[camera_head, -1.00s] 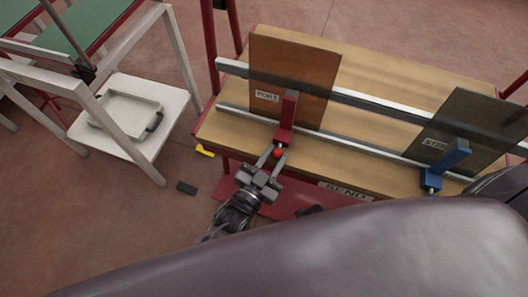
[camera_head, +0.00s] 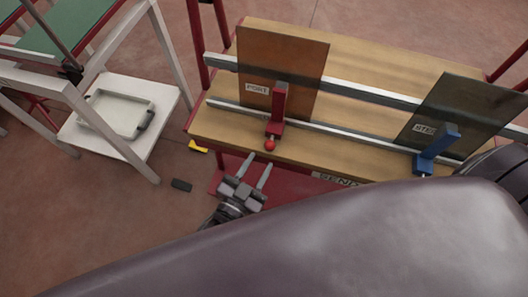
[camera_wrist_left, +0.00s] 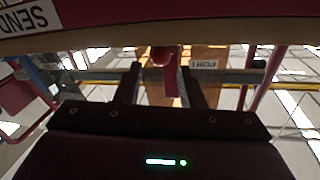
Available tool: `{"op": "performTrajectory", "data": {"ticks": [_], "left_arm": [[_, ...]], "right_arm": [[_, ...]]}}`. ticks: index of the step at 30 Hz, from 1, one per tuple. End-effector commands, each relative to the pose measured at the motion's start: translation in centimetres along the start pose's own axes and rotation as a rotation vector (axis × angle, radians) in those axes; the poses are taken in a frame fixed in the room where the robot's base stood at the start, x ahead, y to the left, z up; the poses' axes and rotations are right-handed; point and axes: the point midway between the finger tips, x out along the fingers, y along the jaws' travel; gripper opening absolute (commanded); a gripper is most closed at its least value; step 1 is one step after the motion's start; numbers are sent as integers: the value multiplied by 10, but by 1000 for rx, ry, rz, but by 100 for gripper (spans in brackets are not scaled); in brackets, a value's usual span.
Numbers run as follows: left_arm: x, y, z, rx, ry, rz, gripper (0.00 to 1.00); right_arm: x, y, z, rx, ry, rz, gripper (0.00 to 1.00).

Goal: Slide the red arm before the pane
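The red arm (camera_head: 278,104) stands upright on the lower rail, in front of a brown pane (camera_head: 296,62) labelled PORT. It overlaps the pane's lower middle, just right of the label. Its red ball knob (camera_head: 270,146) points toward me and also shows in the left wrist view (camera_wrist_left: 163,56). My left gripper (camera_head: 257,161) is open and empty, its fingers apart, just short of the knob in the head view. In the left wrist view the knob lies between the two fingers' lines, beyond the gripper (camera_wrist_left: 161,72). My right gripper is not in view.
A dark grey pane (camera_head: 470,105) with a blue arm (camera_head: 437,148) stands at the right on the same wooden bench (camera_head: 225,128). A white stand with a tray (camera_head: 118,112) is at left. Yellow (camera_head: 198,147) and dark (camera_head: 181,185) pieces lie on the floor.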

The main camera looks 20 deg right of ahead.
Motion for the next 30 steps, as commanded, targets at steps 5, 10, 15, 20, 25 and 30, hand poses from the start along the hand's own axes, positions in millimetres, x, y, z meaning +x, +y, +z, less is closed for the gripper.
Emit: {"op": "performTrajectory", "data": {"ticks": [5,10,15,20,25,30], "left_arm": [[-22,0,0,-1,-1,0,35],[-27,0,-1,0,2,-1,35],[-27,0,0,-1,2,-1,35],[-27,0,0,-1,2,-1,35],[-26,0,0,-1,0,-1,35],[-28,-16,37,-13,-116,-28,35]], "right_arm": [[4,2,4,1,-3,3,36],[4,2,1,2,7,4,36],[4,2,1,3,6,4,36],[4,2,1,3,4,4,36],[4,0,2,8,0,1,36],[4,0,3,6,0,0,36]]}}
